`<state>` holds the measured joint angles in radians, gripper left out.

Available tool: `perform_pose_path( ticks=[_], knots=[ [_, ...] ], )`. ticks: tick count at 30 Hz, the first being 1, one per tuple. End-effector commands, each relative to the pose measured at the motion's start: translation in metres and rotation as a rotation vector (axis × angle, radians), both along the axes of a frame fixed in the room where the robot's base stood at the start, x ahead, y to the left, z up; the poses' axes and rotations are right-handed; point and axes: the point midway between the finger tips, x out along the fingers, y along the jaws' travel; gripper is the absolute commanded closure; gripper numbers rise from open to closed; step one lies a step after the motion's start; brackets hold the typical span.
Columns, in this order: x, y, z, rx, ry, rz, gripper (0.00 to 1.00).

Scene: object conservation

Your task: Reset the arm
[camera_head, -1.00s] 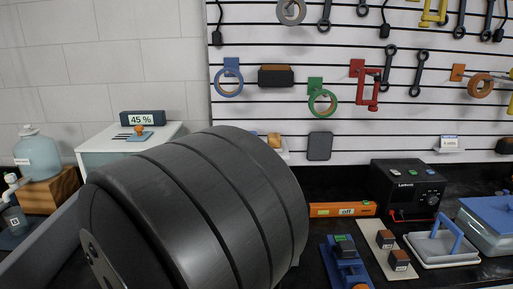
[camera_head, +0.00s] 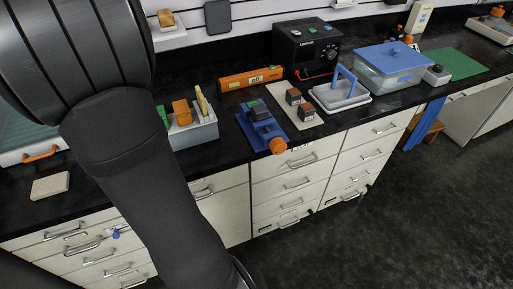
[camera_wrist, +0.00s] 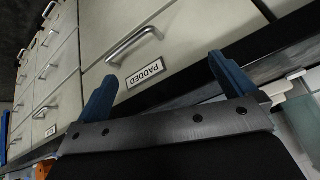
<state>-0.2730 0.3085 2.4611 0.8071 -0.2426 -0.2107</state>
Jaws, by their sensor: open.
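My gripper (camera_wrist: 163,82) shows in the wrist view with its two blue fingers spread wide apart and nothing between them. Beyond the fingers is a pale drawer front (camera_wrist: 190,45) with a bar handle and a label reading "PADDED". In the head view my dark arm fills the left side, running from the upper left down to the bottom edge. My gripper is not visible in that view.
On the black bench (camera_head: 345,125) stand a grey caddy (camera_head: 195,132), an orange level (camera_head: 250,79), a blue device (camera_head: 262,125), a black power unit (camera_head: 306,48) and a lidded tub (camera_head: 390,66). Open dark floor (camera_head: 400,220) lies at the lower right.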

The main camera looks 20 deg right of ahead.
Motion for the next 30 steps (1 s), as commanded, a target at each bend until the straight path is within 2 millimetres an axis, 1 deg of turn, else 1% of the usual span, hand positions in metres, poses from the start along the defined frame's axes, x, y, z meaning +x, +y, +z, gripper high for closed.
perform_pose_path(
  ticks=[1,11,16,24,30],
  knots=[
    [-0.001,-0.010,-0.005,0.017,0.029,-0.045,0.00],
    [-0.016,-0.061,-0.031,0.179,0.214,-0.317,0.00],
    [-0.029,-0.088,-0.043,0.309,0.313,-0.494,0.00],
    [-0.051,-0.124,-0.053,0.568,0.433,-0.769,0.00],
    [-0.065,-0.147,-0.053,0.790,0.483,-0.958,0.00]
  ],
)
